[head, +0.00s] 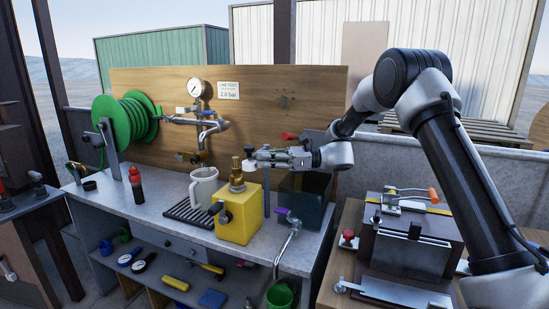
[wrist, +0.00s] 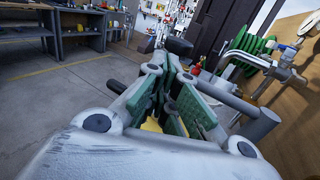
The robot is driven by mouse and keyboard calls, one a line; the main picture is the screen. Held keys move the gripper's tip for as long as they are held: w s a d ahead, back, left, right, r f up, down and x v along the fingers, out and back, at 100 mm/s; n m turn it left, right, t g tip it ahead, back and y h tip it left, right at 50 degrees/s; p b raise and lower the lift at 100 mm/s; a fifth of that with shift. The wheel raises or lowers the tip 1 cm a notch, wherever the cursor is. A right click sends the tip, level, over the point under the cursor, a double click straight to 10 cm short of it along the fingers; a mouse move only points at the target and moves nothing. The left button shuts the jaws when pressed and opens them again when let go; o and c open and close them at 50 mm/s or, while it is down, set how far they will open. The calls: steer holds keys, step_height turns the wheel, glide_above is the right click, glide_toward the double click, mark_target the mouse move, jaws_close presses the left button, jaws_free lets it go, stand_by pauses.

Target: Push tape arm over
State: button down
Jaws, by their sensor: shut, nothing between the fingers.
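A dark box-like device (head: 410,248) stands on the wooden bench at the right. A thin metal arm with an orange handle (head: 432,195) lies across its top, over a yellow strip (head: 425,208); I cannot tell for sure that this is the tape arm. My gripper (head: 252,157) is shut and empty, pointing left above the grey workbench, close to the brass stem (head: 238,167) of the yellow block (head: 238,217). It is well left of the orange-handled arm. In the wrist view my gripper's green-padded fingers (wrist: 174,85) fill the middle, with a little yellow below.
A white mug (head: 203,187) stands on a black drip grate left of the yellow block. A dark bin (head: 304,197) and a purple-handled tap (head: 290,225) are to its right. Pipework with a gauge (head: 198,89) and a green hose reel (head: 125,120) stand behind.

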steer(key=shift+w+a, duration=0.1)
steer(key=shift+a, duration=0.2)
steer(key=shift+w+d, duration=0.1)
steer(key=shift+d, duration=1.9)
